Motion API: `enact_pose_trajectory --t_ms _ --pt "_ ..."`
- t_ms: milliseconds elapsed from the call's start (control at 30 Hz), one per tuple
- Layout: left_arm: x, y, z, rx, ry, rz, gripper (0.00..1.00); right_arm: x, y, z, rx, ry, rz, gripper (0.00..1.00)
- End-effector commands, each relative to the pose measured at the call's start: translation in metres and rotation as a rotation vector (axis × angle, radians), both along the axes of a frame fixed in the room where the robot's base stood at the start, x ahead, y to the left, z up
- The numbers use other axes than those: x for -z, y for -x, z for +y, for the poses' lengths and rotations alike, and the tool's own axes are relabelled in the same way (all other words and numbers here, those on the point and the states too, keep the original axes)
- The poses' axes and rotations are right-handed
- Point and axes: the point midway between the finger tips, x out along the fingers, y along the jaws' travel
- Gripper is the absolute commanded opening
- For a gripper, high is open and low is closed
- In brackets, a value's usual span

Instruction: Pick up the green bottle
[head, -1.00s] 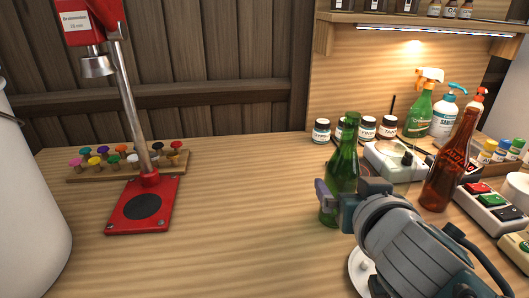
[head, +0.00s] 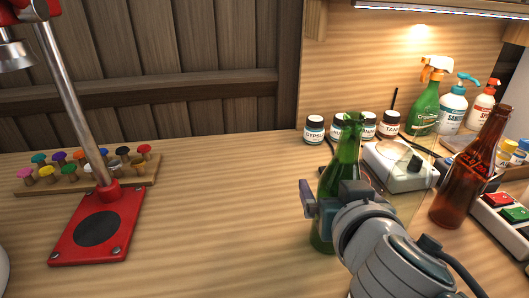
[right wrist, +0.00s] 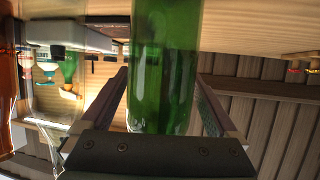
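The green bottle (head: 347,158) stands upright on the wooden table, right of centre in the head view. My right gripper (head: 328,196) is at its body, with one finger left of the bottle and the other in front of it, hiding part of the glass. In the right wrist view the green bottle (right wrist: 165,65) stands between the two fingers of my right gripper (right wrist: 162,85). Gaps show beside the glass near the finger bases, so the fingers look open around it. Contact at the tips is unclear. My left gripper is not in view.
A brown bottle (head: 466,182) stands to the right, near a white box (head: 397,173) and a control box with coloured buttons (head: 497,212). Small jars (head: 314,130) and a green spray bottle (head: 425,108) stand behind. A red stand (head: 97,228) is at left. The table between is clear.

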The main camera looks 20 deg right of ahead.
Motion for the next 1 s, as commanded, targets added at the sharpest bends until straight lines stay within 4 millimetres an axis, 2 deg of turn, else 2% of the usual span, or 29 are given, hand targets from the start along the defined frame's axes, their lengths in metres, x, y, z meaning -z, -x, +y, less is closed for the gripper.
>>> enact_pose_trajectory --t_ms 67,800,1000 --pt "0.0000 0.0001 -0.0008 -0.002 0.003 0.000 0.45 -0.0001 -0.0001 -0.0002 0.000 0.000 0.000 0.84" --pt "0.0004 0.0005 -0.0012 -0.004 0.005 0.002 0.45 -0.0001 -0.0002 -0.0004 0.000 0.000 0.000 0.01" --pt "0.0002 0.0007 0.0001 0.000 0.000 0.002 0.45 -0.0010 -0.0006 -0.0004 0.000 0.001 -0.002 0.01"
